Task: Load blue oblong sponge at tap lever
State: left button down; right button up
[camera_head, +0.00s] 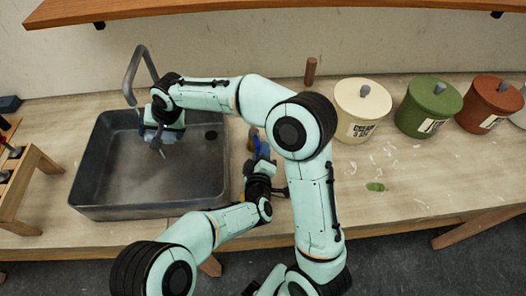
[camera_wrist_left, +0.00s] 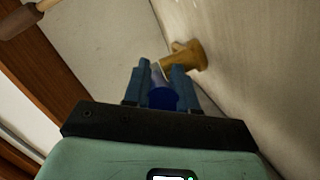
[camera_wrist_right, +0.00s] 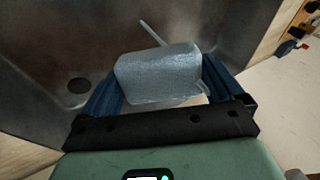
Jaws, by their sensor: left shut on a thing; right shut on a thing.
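My right gripper (camera_head: 160,135) is over the sink, shut on a pale blue-grey oblong block, the sponge (camera_wrist_right: 160,75). The sponge lies across between the fingers in the right wrist view. A thin pale rod (camera_wrist_right: 153,33) shows just beyond it; I cannot tell whether they touch. My left gripper (camera_wrist_left: 158,85) is shut on a blue round-ended thing (camera_wrist_left: 162,99) beside the sink's right side. A brass-coloured fitting (camera_wrist_left: 187,56) stands just beyond the fingertips. It may be the tap lever's base, but the join is hidden.
The grey sink (camera_head: 82,165) is set in the wooden worktop, with a bent spout (camera_head: 131,75) at its back. Cream (camera_head: 361,108), green (camera_head: 428,107) and red-brown (camera_head: 489,103) canisters stand at right. A green patch (camera_head: 375,187) lies before them. A wooden rack (camera_head: 25,185) stands left.

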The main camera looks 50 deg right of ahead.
pick_arm(q)
jog(key=shift+w+a+m+g+h, duration=0.15)
jog(key=shift+a+m+g+h, duration=0.15)
jog(key=shift+m+g, duration=0.1)
jog(key=c, duration=1)
grip_release()
jog(key=v, duration=1.2)
